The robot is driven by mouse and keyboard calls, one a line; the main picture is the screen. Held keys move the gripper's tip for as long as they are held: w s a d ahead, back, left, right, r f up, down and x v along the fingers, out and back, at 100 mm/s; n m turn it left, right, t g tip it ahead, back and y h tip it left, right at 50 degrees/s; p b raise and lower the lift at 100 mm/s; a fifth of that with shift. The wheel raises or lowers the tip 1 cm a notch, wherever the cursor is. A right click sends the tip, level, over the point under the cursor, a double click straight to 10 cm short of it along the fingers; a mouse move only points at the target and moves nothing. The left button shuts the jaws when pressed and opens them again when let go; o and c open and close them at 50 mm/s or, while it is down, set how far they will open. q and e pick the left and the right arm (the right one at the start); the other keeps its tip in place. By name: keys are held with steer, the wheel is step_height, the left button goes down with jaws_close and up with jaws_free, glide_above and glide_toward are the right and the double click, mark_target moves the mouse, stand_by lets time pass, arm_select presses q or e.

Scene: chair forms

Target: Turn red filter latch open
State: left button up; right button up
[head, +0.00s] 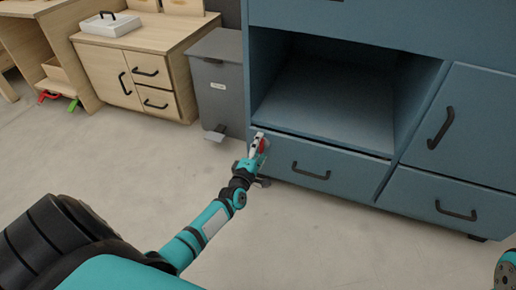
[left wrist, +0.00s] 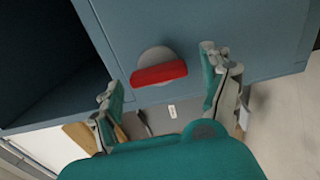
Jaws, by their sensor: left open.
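The red filter latch (left wrist: 159,73) is a red bar on a round grey base (left wrist: 156,56), fixed to a blue panel. In the left wrist view the bar lies nearly level, tilted slightly up to the right. My left gripper (left wrist: 162,70) is open, with one finger on each side of the latch. Gaps show between the bar and both fingers. In the head view a small red part of the latch (head: 262,145) shows at my left gripper (head: 257,147), by the left edge of the blue cabinet. The gripper hides the rest. My right gripper is not in view.
The blue cabinet (head: 330,143) has an open recess above a drawer with a black handle (head: 311,171). A grey pedal bin (head: 217,84) stands to its left, beside a wooden cabinet (head: 150,40). The floor in front is clear.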

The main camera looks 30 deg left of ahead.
arm_select(q)
steer(key=v, duration=1.2)
